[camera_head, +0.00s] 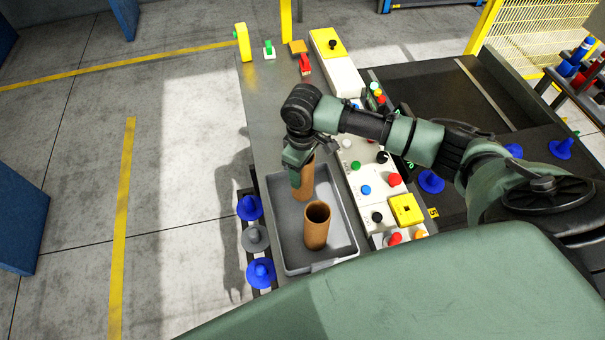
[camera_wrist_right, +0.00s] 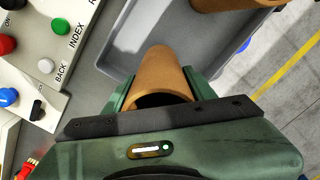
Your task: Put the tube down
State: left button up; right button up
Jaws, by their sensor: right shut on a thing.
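My right gripper (camera_head: 297,168) is shut on a brown cardboard tube (camera_head: 303,182), which hangs upright over the far part of a grey tray (camera_head: 346,250). The held tube also shows between the green fingers in the right wrist view (camera_wrist_right: 165,75). I cannot tell whether its lower end touches the tray floor. A second brown tube (camera_head: 316,230) stands upright in the near part of the tray, apart from the held one. In the right wrist view the tray wall (camera_wrist_right: 195,40) and part of this other tube (camera_wrist_right: 225,4) show. My left gripper is not in view.
A control panel with several coloured buttons (camera_head: 366,190) runs along the tray's right side. Blue and grey bobbin holders (camera_head: 255,238) line its left side. Small coloured switches (camera_head: 305,64) and a yellow-topped box (camera_head: 328,43) stand farther back on the grey table.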

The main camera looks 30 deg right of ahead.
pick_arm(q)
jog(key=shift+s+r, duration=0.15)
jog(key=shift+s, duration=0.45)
pick_arm(e)
jog(key=shift+f, duration=1.3)
jog(key=shift+f, duration=0.15)
jog(key=o, duration=1.4)
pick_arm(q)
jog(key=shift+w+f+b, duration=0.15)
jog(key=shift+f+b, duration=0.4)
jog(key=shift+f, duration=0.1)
pick_arm(e)
notch_tip(320, 180, up, 12)
jog(key=shift+r, duration=0.2)
